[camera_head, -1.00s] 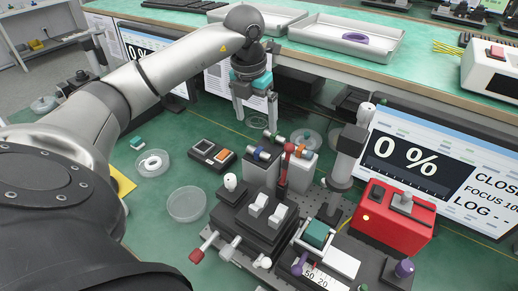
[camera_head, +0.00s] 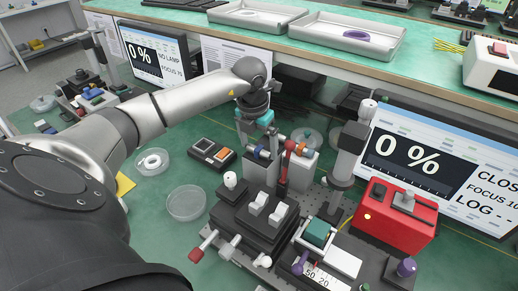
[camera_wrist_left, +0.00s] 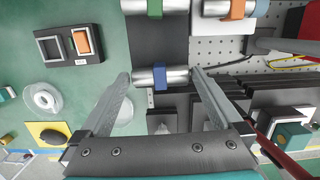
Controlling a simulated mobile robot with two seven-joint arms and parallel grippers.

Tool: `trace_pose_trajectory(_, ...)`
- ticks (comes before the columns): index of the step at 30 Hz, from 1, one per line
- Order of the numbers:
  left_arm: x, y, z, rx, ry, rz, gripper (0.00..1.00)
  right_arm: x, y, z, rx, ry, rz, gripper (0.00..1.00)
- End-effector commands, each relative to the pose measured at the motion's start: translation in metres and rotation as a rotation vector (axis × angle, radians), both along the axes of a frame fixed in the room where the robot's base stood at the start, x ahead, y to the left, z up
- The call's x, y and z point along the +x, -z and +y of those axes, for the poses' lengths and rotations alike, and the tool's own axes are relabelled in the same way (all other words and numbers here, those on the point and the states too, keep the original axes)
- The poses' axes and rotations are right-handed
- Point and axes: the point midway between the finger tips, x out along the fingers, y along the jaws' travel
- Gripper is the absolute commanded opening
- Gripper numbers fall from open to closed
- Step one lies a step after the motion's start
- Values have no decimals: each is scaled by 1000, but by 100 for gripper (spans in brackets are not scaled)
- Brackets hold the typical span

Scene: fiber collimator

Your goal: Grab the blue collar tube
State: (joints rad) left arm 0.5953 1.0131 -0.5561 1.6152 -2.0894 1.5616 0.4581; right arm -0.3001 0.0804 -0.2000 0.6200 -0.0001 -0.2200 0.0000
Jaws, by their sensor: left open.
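The blue collar tube is a short silver cylinder with a blue band (camera_wrist_left: 160,77), lying crosswise on a dark block. In the head view its blue collar (camera_head: 263,154) shows at the front of the dark stand. My left gripper (camera_wrist_left: 161,73) is open, with one fingertip beside each end of the tube, and nothing is gripped. In the head view the left gripper (camera_head: 257,143) points down at the tube; its fingertips are partly hidden there. My right gripper is not in view.
A dark red upright post (camera_head: 286,165) stands just right of the tube. A two-window box (camera_head: 211,153) and clear dishes (camera_head: 186,203) are to the left.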

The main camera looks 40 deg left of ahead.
Motion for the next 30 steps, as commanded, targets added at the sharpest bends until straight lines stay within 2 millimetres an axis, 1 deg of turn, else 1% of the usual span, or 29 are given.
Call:
trace_pose_trajectory(1, 0, 0, 0, 0, 0, 0, 100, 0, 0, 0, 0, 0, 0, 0)
trace_pose_trajectory(2, 0, 0, 0, 0, 0, 0, 97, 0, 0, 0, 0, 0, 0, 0)
trace_pose_trajectory(19, 0, -1, 0, 0, 0, -1, 32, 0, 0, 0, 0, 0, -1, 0)
trace_pose_trajectory(26, 0, -1, 0, 0, 0, -2, 32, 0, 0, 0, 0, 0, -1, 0)
trace_pose_trajectory(30, 1, -7, 0, -1, 0, -3, 32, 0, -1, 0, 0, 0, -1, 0)
